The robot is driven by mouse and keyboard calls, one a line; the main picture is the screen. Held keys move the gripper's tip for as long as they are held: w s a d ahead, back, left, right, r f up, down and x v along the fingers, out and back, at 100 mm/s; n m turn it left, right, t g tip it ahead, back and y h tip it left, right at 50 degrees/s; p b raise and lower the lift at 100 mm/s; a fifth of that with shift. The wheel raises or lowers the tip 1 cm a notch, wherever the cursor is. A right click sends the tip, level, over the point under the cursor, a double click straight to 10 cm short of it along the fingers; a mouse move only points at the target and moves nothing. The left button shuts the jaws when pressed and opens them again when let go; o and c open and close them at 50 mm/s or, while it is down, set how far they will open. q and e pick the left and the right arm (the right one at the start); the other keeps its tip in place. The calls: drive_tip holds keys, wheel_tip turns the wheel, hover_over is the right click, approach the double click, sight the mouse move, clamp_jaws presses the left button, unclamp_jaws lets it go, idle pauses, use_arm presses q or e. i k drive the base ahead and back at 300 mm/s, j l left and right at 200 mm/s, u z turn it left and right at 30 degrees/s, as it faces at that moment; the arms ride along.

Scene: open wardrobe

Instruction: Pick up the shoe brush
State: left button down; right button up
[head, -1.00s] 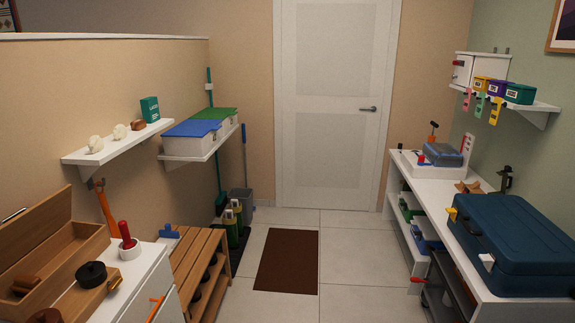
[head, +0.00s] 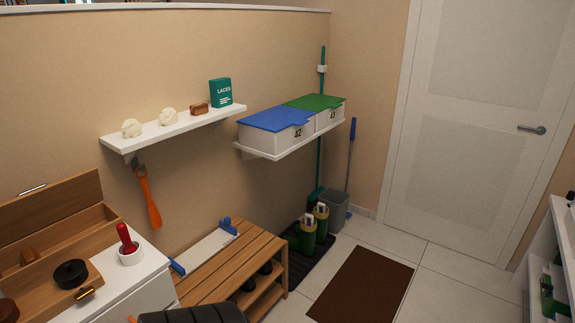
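A small brown block-shaped piece (head: 198,108) lies on the upper white wall shelf, between a cream lump and a green box marked LACES. No gripper fingers show. A dark ribbed shape at the bottom edge may be part of my own arm; it stands apart from both brown pieces in the picture.
The open wooden box (head: 60,236), a red-handled tool (head: 126,238) in a white cup and a black round tin (head: 70,273) are on the white cabinet. A slatted bench (head: 245,262) stands beside it.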

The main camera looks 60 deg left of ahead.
sight(29, 255)
drive_tip(key=i+u, duration=0.1)
drive_tip(key=u, duration=0.3)
drive_tip(key=i+u, duration=0.1)
drive_tip(key=u, duration=0.3)
drive_tip(key=l+u, duration=0.1)
drive_tip(key=u, duration=0.3)
drive_tip(key=i+l+u, duration=0.15)
drive_tip(key=u, duration=0.25)
